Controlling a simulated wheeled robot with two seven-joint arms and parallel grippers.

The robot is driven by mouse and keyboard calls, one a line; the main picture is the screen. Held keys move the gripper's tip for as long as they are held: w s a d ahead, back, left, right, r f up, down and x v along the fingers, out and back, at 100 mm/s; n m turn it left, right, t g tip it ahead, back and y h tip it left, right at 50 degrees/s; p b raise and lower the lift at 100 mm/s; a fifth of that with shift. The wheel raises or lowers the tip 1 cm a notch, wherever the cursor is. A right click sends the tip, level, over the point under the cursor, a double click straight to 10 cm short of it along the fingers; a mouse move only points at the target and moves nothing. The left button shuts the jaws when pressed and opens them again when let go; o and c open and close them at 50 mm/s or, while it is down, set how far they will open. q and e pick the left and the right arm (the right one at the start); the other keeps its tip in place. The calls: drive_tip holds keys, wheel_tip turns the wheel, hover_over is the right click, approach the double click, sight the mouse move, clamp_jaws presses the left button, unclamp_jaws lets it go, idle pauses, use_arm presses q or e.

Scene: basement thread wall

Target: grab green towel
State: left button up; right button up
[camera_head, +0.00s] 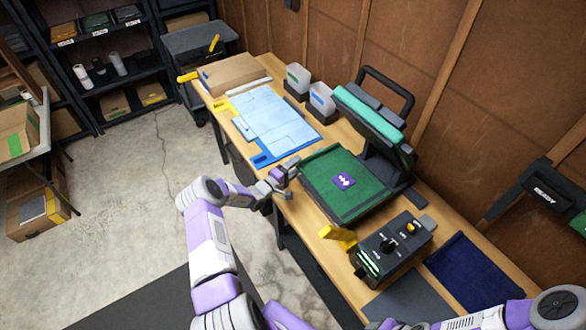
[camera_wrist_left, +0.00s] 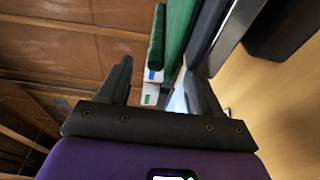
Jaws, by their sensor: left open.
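The green towel (camera_head: 335,192) lies flat on the lower plate of a press on the workbench, with a purple patch with a white mark on it. My left gripper (camera_head: 285,178) is open and empty at the bench's front edge, just left of the towel. In the left wrist view, a green strip (camera_wrist_left: 178,40), seen edge-on, shows beyond and between the open fingers (camera_wrist_left: 158,78); it appears to be the towel, apart from them. My right gripper is not in view; only part of my right arm shows at the bottom right.
The press (camera_head: 375,120) has a raised teal-edged top and a black handle. A black control box (camera_head: 393,245) and a dark blue cloth (camera_head: 470,277) lie nearer. A light blue sheet (camera_head: 275,120), two small bins (camera_head: 320,100) and a cardboard box (camera_head: 230,73) lie farther back.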

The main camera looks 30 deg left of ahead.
use_arm(q)
clamp_jaws()
drive_tip(key=shift+s+a+b, duration=0.25)
drive_tip(key=shift+a+b, duration=0.1)
drive_tip(key=shift+a, duration=0.25)
drive_tip(key=shift+s+a+b, duration=0.25)
drive_tip(key=shift+a+b, duration=0.05)
drive_tip(key=shift+a, duration=0.25)
unclamp_jaws()
drive_tip(key=s, duration=0.2)
drive_tip(key=s+a, duration=0.1)
drive_tip(key=s, duration=0.4)
drive_tip(key=shift+s+a, duration=0.15)
drive_tip(key=shift+s, duration=0.05)
